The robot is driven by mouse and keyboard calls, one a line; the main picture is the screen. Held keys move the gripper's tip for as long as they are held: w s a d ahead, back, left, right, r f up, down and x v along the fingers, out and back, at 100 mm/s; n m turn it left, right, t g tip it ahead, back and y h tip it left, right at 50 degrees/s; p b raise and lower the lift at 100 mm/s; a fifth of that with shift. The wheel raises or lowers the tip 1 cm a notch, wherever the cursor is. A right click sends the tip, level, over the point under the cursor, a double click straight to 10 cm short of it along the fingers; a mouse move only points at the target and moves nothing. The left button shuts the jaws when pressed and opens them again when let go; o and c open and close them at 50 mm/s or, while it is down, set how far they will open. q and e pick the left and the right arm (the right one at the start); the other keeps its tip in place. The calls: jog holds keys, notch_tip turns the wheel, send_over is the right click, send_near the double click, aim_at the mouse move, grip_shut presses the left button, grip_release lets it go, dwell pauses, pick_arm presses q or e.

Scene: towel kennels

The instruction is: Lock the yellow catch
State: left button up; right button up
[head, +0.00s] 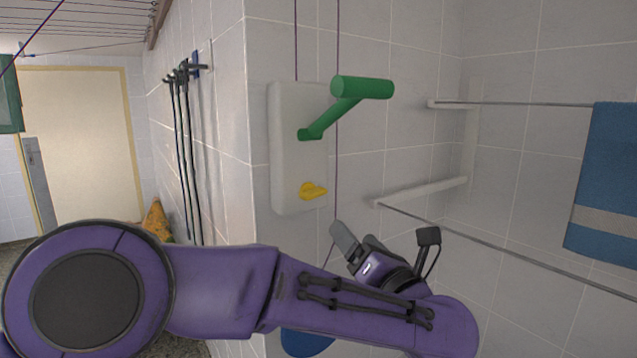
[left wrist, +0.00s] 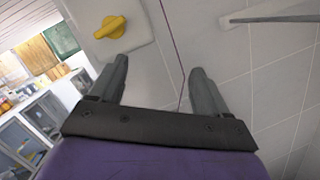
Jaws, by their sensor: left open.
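The yellow catch (head: 312,190) sits low on a white wall plate (head: 291,150) in the head view. It also shows at the top left of the left wrist view (left wrist: 110,27), apart from my fingers. A green crank handle (head: 345,105) sticks out of the same plate above the catch. My left gripper (head: 385,238) is below and to the right of the catch in the head view. Its two fingers are spread with nothing between them; they also show in the left wrist view (left wrist: 160,85). My right gripper is not in view.
Purple cords (head: 338,40) run up the wall by the plate. White rails with a blue towel (head: 606,180) are at the right. Poles (head: 187,150) hang on the left wall, with a door (head: 80,140) beyond. A blue object (head: 306,342) is partly hidden below my left arm.

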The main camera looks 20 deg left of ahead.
aim_at(317, 193)
pick_arm(q)
jog(key=s+r+n+g+y, duration=0.1)
jog(key=s+r+n+g, duration=0.35)
jog(key=r+n, duration=0.5)
jog(key=shift+n, duration=0.45)
jog(key=p+x, duration=0.1)
jog(key=x, duration=0.2)
jog(key=f+p+x, duration=0.1)
jog(key=p+x, duration=0.1)
jog(key=x, duration=0.1)
jog(key=p+x, duration=0.1)
jog(key=x, duration=0.2)
jog(key=shift+a+f+p, duration=0.25)
jog(key=shift+f+p, duration=0.1)
jog(key=shift+w+f, duration=0.1)
jog(key=shift+w, duration=0.05)
jog(key=c, duration=1.1)
jog(key=shift+o, duration=0.3)
jog(key=shift+f+b, duration=0.15)
jog(key=shift+b, duration=0.25)
jog(key=shift+f+m+b, duration=0.15)
jog(key=shift+m+b, duration=0.45)
jog(key=shift+b, duration=0.6)
jog(key=shift+r+m, duration=0.3)
